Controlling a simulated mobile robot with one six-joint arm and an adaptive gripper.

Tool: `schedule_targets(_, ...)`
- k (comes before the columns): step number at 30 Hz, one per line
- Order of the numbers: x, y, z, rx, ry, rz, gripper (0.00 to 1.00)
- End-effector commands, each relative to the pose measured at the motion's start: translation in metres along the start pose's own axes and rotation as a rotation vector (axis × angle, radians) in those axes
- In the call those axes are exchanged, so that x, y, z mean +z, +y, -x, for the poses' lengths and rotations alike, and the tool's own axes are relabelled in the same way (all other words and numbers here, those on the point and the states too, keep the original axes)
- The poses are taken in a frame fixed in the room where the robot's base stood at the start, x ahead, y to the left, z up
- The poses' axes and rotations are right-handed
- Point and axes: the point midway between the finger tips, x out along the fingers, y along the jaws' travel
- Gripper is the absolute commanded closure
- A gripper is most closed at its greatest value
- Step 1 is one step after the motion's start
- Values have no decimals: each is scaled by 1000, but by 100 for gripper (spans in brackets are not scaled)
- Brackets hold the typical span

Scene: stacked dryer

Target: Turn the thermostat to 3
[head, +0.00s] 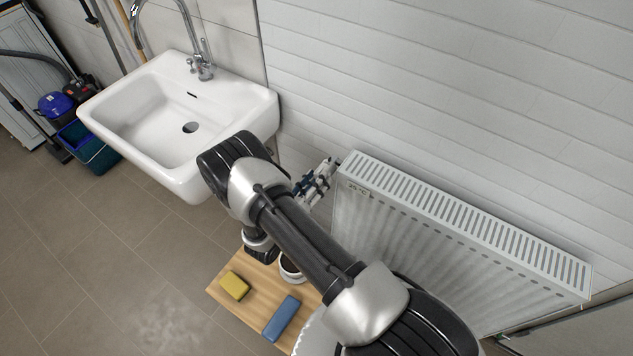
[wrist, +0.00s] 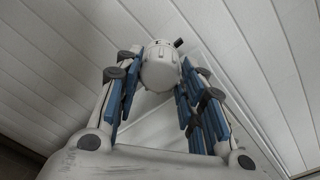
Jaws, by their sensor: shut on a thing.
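The thermostat (wrist: 160,68) is a round white knob in the upper middle of the wrist view, with a small dark piece at its upper right. My gripper (wrist: 157,80) has its blue-padded fingers on either side of the knob and is shut on it. No numbers on the knob can be read. In the head view my gripper (head: 316,182) is at the left end of the white radiator (head: 455,215). The thermostat cannot be made out clearly there, as the gripper covers that spot.
A white sink (head: 150,110) with a tap (head: 203,65) is left of my arm. Below it is a wooden surface (head: 245,268) with a yellow sponge (head: 235,286), a blue block (head: 282,318) and a white pot (head: 291,270). A vacuum cleaner (head: 55,104) and bucket (head: 92,150) stand far left.

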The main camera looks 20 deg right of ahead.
Motion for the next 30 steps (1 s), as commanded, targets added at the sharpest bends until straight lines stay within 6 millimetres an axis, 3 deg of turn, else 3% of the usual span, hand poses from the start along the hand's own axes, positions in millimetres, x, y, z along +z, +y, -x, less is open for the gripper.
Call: schedule_targets(30, -2, 2, 0, -29, 36, 952, 87)
